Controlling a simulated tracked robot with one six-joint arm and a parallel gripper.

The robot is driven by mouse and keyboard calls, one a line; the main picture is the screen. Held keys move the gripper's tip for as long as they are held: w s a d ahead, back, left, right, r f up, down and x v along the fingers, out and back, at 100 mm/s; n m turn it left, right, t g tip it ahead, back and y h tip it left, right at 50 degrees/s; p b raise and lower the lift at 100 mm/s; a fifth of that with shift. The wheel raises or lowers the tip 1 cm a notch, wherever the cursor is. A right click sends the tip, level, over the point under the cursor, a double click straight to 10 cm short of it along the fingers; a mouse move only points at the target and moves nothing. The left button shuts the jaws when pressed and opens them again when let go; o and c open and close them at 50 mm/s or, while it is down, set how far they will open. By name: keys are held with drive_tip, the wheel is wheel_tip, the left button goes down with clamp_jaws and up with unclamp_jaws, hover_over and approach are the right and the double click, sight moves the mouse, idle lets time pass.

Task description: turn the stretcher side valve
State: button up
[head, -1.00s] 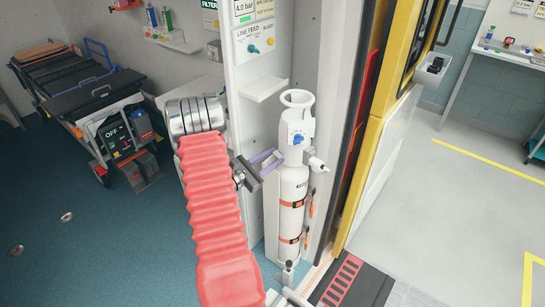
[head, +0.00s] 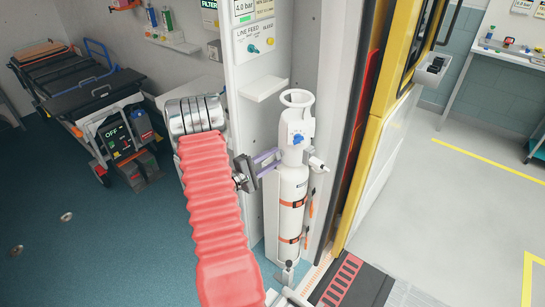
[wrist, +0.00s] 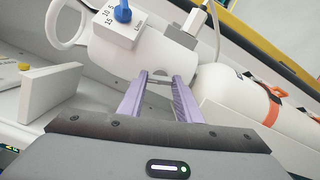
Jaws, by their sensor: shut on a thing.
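A white gas cylinder (head: 291,200) stands upright against the cabinet wall, held by orange-buckled straps. Its white head (head: 296,128) carries a blue knob (head: 298,139), also seen in the wrist view (wrist: 122,14), and a side fitting (head: 317,163). My gripper (head: 277,155) reaches in from the left at head height. In the wrist view, its two purple fingers (wrist: 160,80) are on either side of a small pale part on the cylinder's white head, the side valve as far as I can tell. The fingers mostly hide that part, and its exact shape is unclear.
A wall panel (head: 258,42) with gauge and line-feed knobs rises behind the cylinder, with a small white shelf (head: 264,88) below it. A folded stretcher (head: 90,95) stands at the left. The yellow door frame (head: 375,130) is close on the right.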

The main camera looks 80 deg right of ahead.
drive_tip(key=m, duration=0.3)
drive_tip(key=shift+r+m, duration=0.15)
drive_tip(key=shift+m, duration=0.15)
idle(0.4)
drive_tip(key=o, duration=1)
drive_tip(key=shift+o, duration=0.2)
drive_tip(key=v, duration=1.3)
drive_tip(key=shift+w+a, duration=0.25)
drive_tip(key=shift+a, duration=0.05)
